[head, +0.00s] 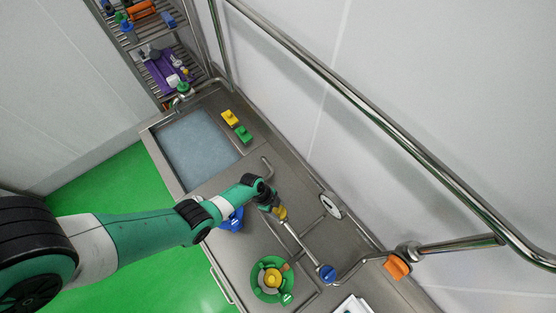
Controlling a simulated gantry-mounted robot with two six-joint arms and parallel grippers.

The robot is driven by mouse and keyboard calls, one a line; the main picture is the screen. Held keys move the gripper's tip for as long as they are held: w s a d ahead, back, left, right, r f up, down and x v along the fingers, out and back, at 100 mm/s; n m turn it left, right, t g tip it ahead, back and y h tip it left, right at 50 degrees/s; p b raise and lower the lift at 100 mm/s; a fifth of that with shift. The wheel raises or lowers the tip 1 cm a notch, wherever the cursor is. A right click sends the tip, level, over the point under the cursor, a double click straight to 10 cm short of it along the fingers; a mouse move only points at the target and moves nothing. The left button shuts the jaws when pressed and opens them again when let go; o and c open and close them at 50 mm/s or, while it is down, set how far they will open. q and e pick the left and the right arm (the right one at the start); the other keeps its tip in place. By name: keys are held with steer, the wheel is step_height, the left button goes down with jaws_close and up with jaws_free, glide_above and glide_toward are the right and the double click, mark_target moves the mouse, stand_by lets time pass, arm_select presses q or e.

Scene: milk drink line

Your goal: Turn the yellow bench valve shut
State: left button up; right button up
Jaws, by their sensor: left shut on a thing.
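The yellow bench valve (283,214) sits on a thin metal pipe on the steel bench, right of the picture's middle. Only a small part of its yellow handle shows. My left gripper (277,208) reaches in from the left and is shut on this handle. The gripper covers much of the handle, so I cannot tell its exact angle to the pipe. My right gripper is not in view.
A blue valve (326,273) and an orange valve (397,267) sit further along the pipework. A round gauge (331,205) stands beside the pipe. A green ring-shaped thing (260,291) and a blue thing (234,222) are close by. A water-filled sink (198,148) lies behind.

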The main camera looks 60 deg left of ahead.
arm_select(q)
steer(key=shift+w+m+g+h, duration=0.1)
steer(key=shift+m+g+h, duration=0.2)
steer(key=shift+m, duration=0.6)
steer(key=shift+f+m+g+b, duration=0.1)
steer(key=shift+m+g+b, duration=0.2)
steer(key=shift+m, duration=0.6)
steer(key=shift+w+m+g+b, duration=0.1)
steer(key=shift+m+g+b, duration=0.65)
steer(key=shift+m, duration=0.75)
steer(key=o, duration=1.4)
steer(key=shift+r+h, duration=0.2)
steer(key=shift+h, duration=0.1)
